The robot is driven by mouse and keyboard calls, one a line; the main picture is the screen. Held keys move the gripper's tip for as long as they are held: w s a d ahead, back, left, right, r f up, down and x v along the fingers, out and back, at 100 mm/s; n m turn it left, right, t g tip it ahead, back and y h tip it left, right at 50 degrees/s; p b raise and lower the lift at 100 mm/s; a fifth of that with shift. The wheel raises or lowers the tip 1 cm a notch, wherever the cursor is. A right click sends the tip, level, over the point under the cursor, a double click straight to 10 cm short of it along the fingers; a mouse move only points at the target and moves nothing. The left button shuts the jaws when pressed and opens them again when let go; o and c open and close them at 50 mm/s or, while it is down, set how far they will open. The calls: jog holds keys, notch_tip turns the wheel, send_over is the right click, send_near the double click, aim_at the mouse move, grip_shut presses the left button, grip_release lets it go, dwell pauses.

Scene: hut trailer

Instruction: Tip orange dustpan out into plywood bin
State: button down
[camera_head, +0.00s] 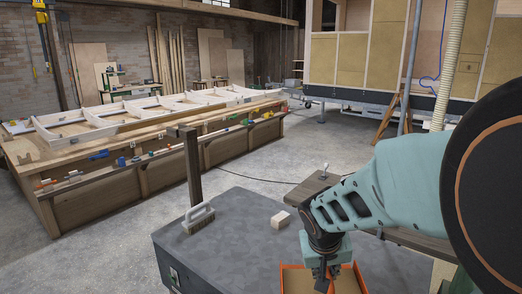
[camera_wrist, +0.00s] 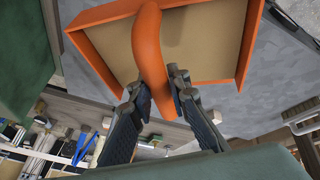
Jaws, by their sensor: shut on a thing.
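The orange dustpan (camera_wrist: 250,40) fills the upper part of the wrist view, with its orange walls around a flat tan area. I cannot tell whether the tan is loose contents or the pan's floor. My gripper (camera_wrist: 155,88) is shut on its curved orange handle (camera_wrist: 150,45), one finger on each side. In the head view my gripper (camera_head: 325,279) points down at the bottom edge, and part of the dustpan (camera_head: 283,280) shows around it, cut off by the frame. It is over or close to the grey worktop's front. I cannot make out a plywood bin in either view.
The dark grey worktop (camera_head: 235,238) carries a hand brush (camera_head: 198,219) at left and a small wooden block (camera_head: 280,219). A long workbench (camera_head: 150,140) lies behind at left.

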jog(key=shift+w+a+f, duration=0.1)
jog(key=shift+a+f, duration=0.05)
jog(key=shift+a, duration=0.7)
jog(key=shift+a+m, duration=0.2)
jog(key=shift+m, duration=0.1)
jog(key=p+v, duration=0.1)
jog(key=p, duration=0.1)
jog(key=p+v, duration=0.2)
jog(key=p, duration=0.1)
jog(key=p+v, duration=0.1)
jog(key=p, duration=0.2)
jog(key=shift+d+r, duration=0.25)
jog(key=shift+d, duration=0.1)
